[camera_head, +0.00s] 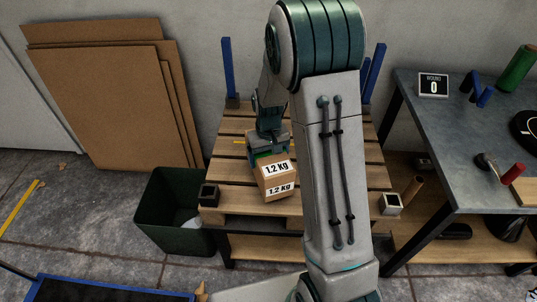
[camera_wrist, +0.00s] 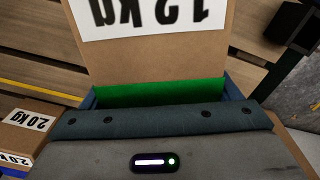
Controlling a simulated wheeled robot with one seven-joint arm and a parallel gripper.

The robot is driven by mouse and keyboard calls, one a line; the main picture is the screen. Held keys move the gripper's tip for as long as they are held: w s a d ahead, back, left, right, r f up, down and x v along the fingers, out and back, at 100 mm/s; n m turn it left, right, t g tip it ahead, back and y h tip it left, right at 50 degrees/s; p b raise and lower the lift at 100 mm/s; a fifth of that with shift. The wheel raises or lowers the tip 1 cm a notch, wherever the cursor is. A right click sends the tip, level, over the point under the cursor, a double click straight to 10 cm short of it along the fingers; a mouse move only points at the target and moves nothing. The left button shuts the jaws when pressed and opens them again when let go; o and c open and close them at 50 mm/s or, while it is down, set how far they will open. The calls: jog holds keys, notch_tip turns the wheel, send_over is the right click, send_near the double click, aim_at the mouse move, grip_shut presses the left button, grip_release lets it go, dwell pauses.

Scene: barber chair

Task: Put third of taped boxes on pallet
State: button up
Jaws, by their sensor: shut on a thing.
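The wooden slatted pallet (camera_head: 237,178) stands in the middle of the head view. My gripper (camera_head: 266,153) is over it, shut on a brown cardboard box (camera_head: 276,180) marked 1.2 kg. The box looks slightly turned over the pallet's front part; I cannot tell whether it touches the slats. In the wrist view the box (camera_wrist: 165,60) sits between the jaws of my gripper (camera_wrist: 165,95), its label upside down. A second box (camera_wrist: 28,118), marked 2.0 kg, lies at the left of the wrist view; my arm and gripper hide it in the head view.
A green bin (camera_head: 172,215) stands left, a metal workbench (camera_head: 450,130) right. Cardboard sheets (camera_head: 100,100) lean on the wall.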

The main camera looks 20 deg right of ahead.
jog(key=shift+f, duration=0.5)
jog(key=shift+f+b, duration=0.55)
jog(key=shift+b, duration=0.1)
jog(key=o, duration=1.9)
notch_tip(320, 180, up, 14)
jog(key=shift+f+p, duration=0.1)
jog(key=shift+p, duration=1)
